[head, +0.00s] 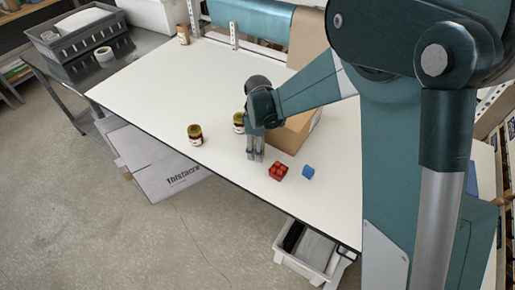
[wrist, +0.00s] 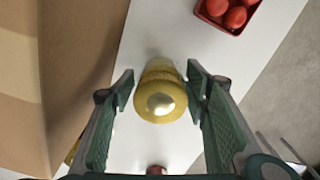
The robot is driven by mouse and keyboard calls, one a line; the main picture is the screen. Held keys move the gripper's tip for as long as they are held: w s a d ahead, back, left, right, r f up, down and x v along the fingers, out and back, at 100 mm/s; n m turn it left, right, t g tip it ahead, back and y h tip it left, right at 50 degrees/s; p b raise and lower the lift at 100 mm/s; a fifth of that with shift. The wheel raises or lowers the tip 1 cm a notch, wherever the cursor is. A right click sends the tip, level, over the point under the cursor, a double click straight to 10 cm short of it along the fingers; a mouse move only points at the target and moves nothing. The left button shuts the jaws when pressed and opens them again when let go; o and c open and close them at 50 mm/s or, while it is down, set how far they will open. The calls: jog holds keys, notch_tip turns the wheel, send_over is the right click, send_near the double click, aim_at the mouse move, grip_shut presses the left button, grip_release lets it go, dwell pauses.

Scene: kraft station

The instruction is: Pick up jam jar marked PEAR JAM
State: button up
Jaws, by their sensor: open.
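In the wrist view a jar with a gold lid and yellowish body (wrist: 162,100) stands between the two open fingers of my gripper (wrist: 160,88). There are gaps on both sides of it, and no label text is legible. In the head view my gripper (head: 256,155) is low over the white table, and its fingers hide that jar. Another jar (head: 239,122) stands just behind and left of the gripper, partly covered by it. A jar with a pale label (head: 195,134) stands farther left near the front edge. Their labels are too small to read.
A cardboard box (head: 299,130) stands close behind my gripper. A red container of round red items (head: 278,171) and a blue cube (head: 308,172) lie to the right. Another jar (head: 183,35) stands at the table's back corner. The left part of the white table (head: 150,92) is clear.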

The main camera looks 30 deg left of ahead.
jog(key=shift+c, duration=0.6)
jog(key=c, duration=0.7)
jog(key=shift+r, duration=0.1)
jog(key=shift+r, duration=4.95)
